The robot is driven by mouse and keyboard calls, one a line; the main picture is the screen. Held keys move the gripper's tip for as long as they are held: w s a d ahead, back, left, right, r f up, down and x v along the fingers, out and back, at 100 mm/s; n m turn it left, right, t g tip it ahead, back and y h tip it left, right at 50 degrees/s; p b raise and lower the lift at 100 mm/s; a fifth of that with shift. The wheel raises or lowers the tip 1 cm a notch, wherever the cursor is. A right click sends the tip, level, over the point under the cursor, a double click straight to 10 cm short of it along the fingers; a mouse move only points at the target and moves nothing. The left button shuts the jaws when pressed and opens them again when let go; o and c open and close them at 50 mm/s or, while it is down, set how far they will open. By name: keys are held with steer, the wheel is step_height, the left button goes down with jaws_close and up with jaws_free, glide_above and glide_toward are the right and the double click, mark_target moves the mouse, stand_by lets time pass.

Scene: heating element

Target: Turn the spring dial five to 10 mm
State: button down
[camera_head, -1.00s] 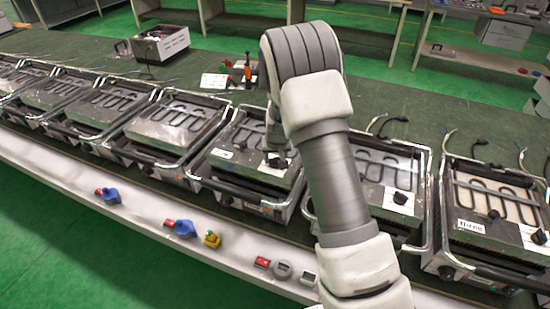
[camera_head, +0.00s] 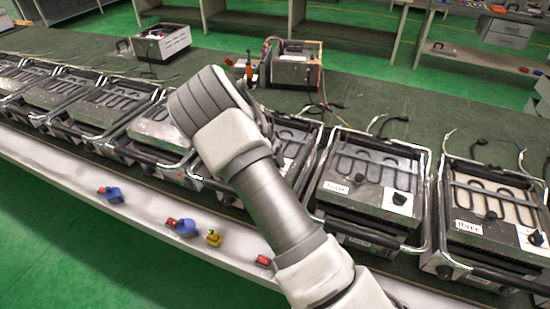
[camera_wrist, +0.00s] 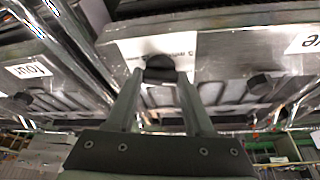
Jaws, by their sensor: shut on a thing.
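In the wrist view, the two fingers of my gripper (camera_wrist: 160,82) are closed around a round black dial (camera_wrist: 160,62). The dial sits against a light metal panel (camera_wrist: 125,55) with a white printed label behind it. A label ending in "ve" (camera_wrist: 305,40) is cut off at the right edge. A label reading "four" (camera_wrist: 28,70) is at the left, on the neighbouring unit. In the head view my arm hides the gripper and most of the heater unit under it. The dial's setting cannot be read.
The unit labelled "four" (camera_head: 336,188) and the unit labelled "three" (camera_head: 470,200) stand to the right, with metal side frames. Another black knob (camera_wrist: 260,85) shows in the wrist view. Small blue, red and yellow parts (camera_head: 182,228) lie on the white front ledge. An open box with wires (camera_head: 292,68) stands behind.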

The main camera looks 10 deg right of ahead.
steer(key=shift+w+m+g+h+b, duration=0.1)
steer(key=shift+m+g+h+b, duration=0.25)
steer(key=shift+m, duration=1.05)
steer(key=shift+c, duration=1.4)
jaws_free()
steer(key=v, duration=1.7)
steer(key=shift+w+r, duration=0.15)
steer(key=shift+r, duration=0.1)
